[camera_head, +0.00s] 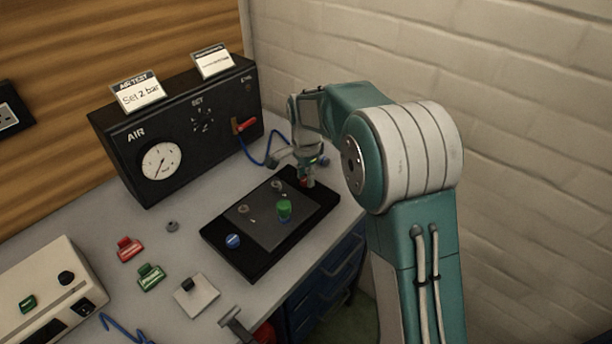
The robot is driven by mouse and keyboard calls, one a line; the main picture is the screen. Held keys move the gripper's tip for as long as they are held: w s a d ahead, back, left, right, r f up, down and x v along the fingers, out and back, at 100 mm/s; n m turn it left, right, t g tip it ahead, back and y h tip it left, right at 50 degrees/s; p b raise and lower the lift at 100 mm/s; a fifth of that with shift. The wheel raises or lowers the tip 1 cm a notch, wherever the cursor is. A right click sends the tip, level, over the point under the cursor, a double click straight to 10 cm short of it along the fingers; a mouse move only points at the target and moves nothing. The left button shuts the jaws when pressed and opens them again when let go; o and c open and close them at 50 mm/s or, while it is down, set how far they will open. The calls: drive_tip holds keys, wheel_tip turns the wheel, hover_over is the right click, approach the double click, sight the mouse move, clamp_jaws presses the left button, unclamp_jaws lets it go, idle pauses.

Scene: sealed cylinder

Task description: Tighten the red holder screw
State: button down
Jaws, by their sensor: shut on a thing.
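The red holder screw (308,183) shows as a small red patch near the back right corner of the black base plate (225,248). My gripper (307,175) is right above it and is shut on it. My fingers and wrist hide most of the screw. I cannot tell how deep it sits. A green knob or part (285,210) stands on the plate to the left and nearer. A blue knob (233,241) sits at the plate's left end.
A black AIR box (190,125) with a gauge (161,163) and a red lever (245,125) stands behind the plate. A blue hose (262,162) runs close to my wrist. Red (129,249) and green (150,277) blocks lie at left. A brick wall (540,150) rises at right.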

sight(304, 179)
drive_tip(key=shift+w+a+r, duration=0.15)
drive_tip(key=shift+r, duration=0.15)
drive_tip(key=shift+c, duration=1.9)
unclamp_jaws()
drive_tip(key=shift+a+f, duration=0.1)
drive_tip(key=shift+f, duration=0.05)
wheel_tip(304, 179, up, 12)
drive_tip(key=shift+f, duration=0.1)
